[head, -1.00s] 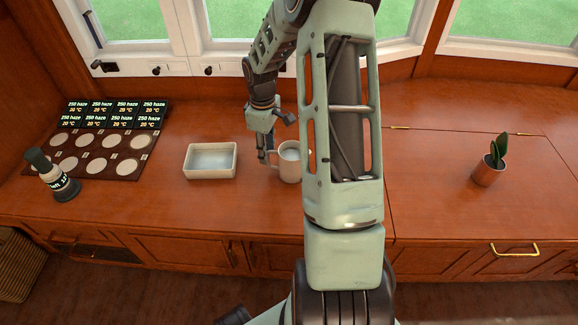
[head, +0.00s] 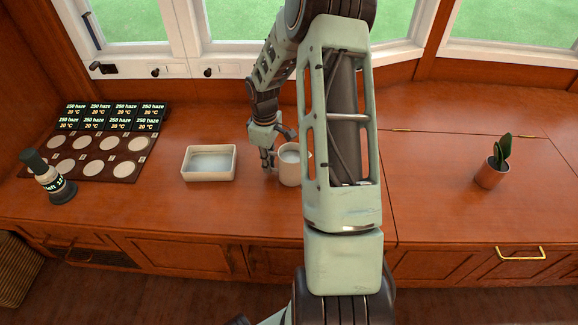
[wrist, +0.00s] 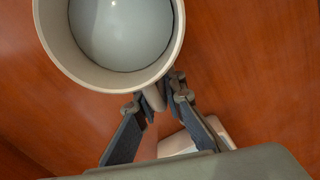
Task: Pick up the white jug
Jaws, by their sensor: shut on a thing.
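The white jug (head: 290,166) stands upright on the wooden counter, partly hidden behind my arm in the head view. It holds a pale liquid, which shows from above in the wrist view (wrist: 122,30). Its handle (wrist: 153,98) points toward my gripper. My gripper (head: 268,160) is at the left side of the jug, low over the counter. In the wrist view its fingers (wrist: 158,98) are closed on the handle from both sides. I cannot tell whether the jug's base is clear of the counter.
A white rectangular dish (head: 209,163) stands just left of my gripper. A potted plant (head: 490,172) is at the right. The counter between my arm and the plant is clear.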

